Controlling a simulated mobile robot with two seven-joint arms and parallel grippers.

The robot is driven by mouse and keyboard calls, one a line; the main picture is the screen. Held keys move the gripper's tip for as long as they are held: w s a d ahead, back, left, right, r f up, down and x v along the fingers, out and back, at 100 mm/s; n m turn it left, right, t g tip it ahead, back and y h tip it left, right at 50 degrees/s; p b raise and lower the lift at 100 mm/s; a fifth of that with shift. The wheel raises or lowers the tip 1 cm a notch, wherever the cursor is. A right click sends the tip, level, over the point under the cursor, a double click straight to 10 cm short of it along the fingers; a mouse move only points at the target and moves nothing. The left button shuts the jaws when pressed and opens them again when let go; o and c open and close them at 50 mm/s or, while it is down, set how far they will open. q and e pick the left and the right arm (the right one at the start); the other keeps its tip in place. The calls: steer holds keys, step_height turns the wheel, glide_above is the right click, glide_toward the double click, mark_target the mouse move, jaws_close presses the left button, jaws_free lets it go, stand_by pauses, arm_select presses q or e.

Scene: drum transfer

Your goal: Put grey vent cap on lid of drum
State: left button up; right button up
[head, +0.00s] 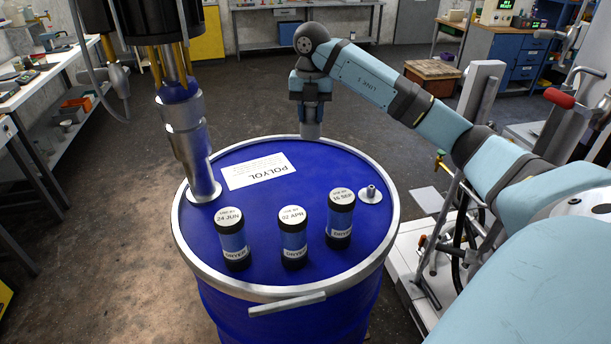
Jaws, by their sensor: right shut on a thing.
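The blue drum (262,209) stands in the middle of the head view with its lid up and a pale metal rim around it. My right gripper (311,97) is at the drum's far edge, pointing down. It is shut on a grey cylindrical piece (311,124), which appears to be the grey vent cap. The piece's lower end overlaps the far rim in the picture; I cannot tell whether it touches the lid. My left gripper is not in view.
Three dryer canisters (233,240) (293,238) (340,220) stand upright on the lid's near half. A small metal fitting (371,193) is at the lid's right. A metal pump tube (190,145) stands at the left. A white POLYOL label (258,171) lies on the bare far part.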

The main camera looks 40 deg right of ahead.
step_height(320, 180, down, 15)
steer(key=shift+f+p, duration=0.15)
steer(key=shift+p, duration=0.8)
steer(key=shift+w, duration=0.1)
steer(key=shift+f, duration=0.1)
steer(key=shift+f, duration=0.1)
steer(key=o, duration=0.9)
steer(key=shift+o, duration=0.2)
